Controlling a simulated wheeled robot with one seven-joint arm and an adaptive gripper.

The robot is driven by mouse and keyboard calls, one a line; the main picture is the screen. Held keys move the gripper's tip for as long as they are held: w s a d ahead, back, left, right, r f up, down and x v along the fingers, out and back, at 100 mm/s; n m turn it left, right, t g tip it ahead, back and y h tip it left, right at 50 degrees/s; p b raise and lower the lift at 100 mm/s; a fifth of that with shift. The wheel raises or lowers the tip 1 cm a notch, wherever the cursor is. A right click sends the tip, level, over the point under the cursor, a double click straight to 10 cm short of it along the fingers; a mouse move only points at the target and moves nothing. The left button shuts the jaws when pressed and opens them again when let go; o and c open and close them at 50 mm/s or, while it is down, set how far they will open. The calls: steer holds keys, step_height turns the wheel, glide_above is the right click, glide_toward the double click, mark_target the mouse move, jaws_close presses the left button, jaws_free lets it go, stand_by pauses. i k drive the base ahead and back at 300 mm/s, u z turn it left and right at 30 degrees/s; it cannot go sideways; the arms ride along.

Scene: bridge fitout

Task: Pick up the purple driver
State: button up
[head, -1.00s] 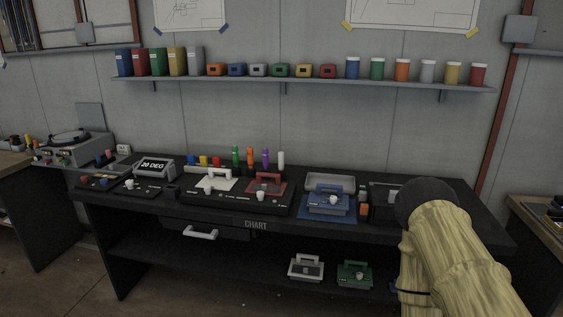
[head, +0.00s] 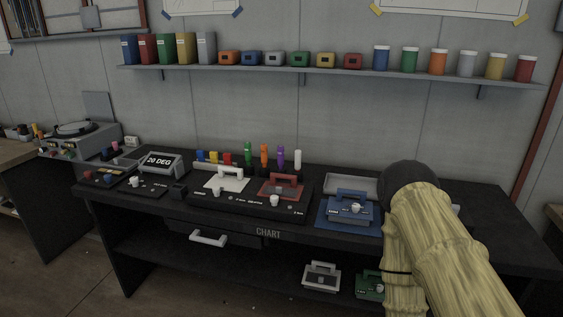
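The purple driver (head: 281,156) stands upright at the back of the chart bench, in a row between an orange driver (head: 264,155) and a white one (head: 298,159). A green driver (head: 248,153) stands at the left of the row. My arm, in a yellowish sleeve, rises at the lower right. Its dark rounded end covers the bench's right part. My gripper's fingers do not show, and the arm is well to the right of the purple driver.
The chart bench (head: 460,256) has a red device (head: 281,187), a white device (head: 227,180) and a blue device (head: 349,206) in front of or beside the drivers. A grey tray (head: 351,185) lies behind the blue device. A wall shelf (head: 330,76) with binders, boxes and jars hangs above.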

mark_target(280, 149)
steer(key=k, duration=0.5)
steer(key=u, duration=0.7)
steer(key=i, duration=0.35)
steer(key=u, duration=0.9)
steer(key=i, duration=2.3)
steer(key=z, duration=1.3)
steer(key=i, duration=0.45)
steer(key=z, duration=1.55)
